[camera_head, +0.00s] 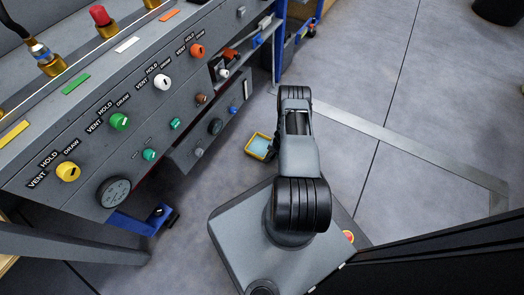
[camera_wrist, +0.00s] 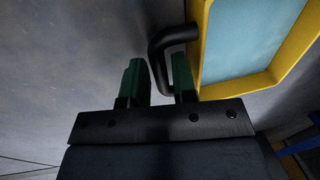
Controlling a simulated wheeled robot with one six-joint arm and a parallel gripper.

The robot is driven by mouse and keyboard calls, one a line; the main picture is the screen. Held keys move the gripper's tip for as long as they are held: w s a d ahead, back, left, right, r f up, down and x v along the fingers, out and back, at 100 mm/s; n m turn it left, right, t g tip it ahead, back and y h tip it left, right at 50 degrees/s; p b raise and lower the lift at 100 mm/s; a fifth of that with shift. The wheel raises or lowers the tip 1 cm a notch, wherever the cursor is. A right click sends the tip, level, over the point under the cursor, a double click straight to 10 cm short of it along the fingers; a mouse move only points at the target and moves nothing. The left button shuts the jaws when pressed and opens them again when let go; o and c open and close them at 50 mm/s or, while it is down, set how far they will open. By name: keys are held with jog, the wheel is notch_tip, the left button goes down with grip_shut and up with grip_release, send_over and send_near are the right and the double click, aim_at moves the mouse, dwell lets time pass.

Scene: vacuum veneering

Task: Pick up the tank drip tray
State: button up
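The tank drip tray (camera_head: 257,156) is a small yellow-rimmed tray with a pale blue inside, on the floor beside the console and left of my arm. In the wrist view its yellow rim (camera_wrist: 202,50) fills the upper right, and a black bent handle (camera_wrist: 156,52) sticks out to the left. My gripper (camera_wrist: 157,78) is open, with two green fingers. The handle's bar runs between the fingers; the right finger is inside the handle's loop and a gap shows at the left finger. In the head view my arm hides the gripper.
The grey console (camera_head: 105,110) with coloured knobs and a gauge stands at the left, close to the tray. A blue frame (camera_head: 279,50) rises behind it. The floor (camera_head: 410,110) to the right is open, with a metal strip across it.

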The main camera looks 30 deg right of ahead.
jog(key=shift+w+f, duration=0.1)
jog(key=shift+f, duration=0.6)
jog(key=shift+r, duration=0.1)
grip_shut()
jog(key=shift+r, duration=0.1)
